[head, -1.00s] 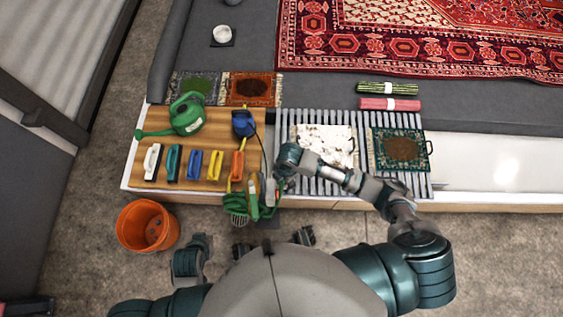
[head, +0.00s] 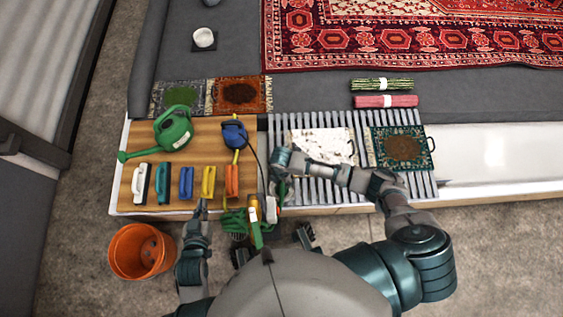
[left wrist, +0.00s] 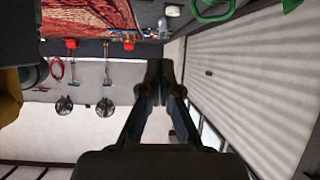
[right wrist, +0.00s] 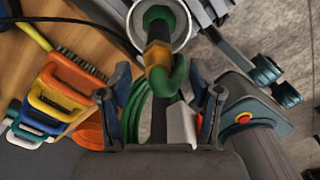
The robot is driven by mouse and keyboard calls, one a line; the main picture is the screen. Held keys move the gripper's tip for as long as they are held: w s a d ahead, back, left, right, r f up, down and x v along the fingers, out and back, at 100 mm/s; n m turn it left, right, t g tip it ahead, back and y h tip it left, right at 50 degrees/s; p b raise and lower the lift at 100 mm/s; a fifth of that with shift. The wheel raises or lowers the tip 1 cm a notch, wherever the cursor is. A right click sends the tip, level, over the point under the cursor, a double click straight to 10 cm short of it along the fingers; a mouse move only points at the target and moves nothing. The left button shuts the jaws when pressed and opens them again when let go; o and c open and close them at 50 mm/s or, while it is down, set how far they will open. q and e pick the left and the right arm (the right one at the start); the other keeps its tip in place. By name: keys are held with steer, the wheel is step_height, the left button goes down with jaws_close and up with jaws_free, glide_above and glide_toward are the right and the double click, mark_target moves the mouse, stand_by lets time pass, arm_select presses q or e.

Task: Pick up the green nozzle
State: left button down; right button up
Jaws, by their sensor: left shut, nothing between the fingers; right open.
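The green nozzle (head: 255,230) lies at the front edge of the wooden board, beside a coiled green hose (head: 236,222). In the right wrist view the nozzle (right wrist: 178,80) shows its round grey-rimmed head, dark barrel and yellow band. My right gripper (right wrist: 163,100) is open, with its fingers on either side of the nozzle's barrel; whether they touch it I cannot tell. My left gripper (head: 203,206) is shut and empty near the board's front edge, also seen in the left wrist view (left wrist: 160,66).
Several coloured brushes (head: 187,182) stand in a row on the board (head: 206,140), with a green watering can (head: 174,130) behind. An orange bucket (head: 142,252) stands on the floor at left. A slatted rack (head: 300,196) is at right.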

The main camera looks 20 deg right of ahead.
mark_target(282, 185)
steer(key=shift+a+f, duration=0.4)
steer(key=shift+f, duration=0.4)
steer(key=f+b, duration=0.1)
steer(key=f, duration=0.1)
steer(key=d+f+b, duration=0.1)
steer(key=f, duration=0.1)
steer(key=shift+w+d+f+b, duration=0.1)
steer(key=shift+f+b, duration=0.2)
steer(key=shift+f, duration=0.05)
steer(key=shift+a, duration=0.25)
steer(key=shift+a+r, duration=0.1)
steer(key=shift+a, duration=0.05)
steer(key=c, duration=0.6)
jaws_close()
steer(key=shift+d, duration=0.35)
arm_select(q)
steer(key=w+d+r+t+h, duration=0.1)
steer(key=w+r+t, duration=0.2)
steer(key=r+t, duration=0.2)
step_height(282, 185, up, 2)
steer(key=shift+d+t+h, duration=0.3)
steer(key=shift+d+t, duration=0.05)
steer(key=shift+t, duration=0.05)
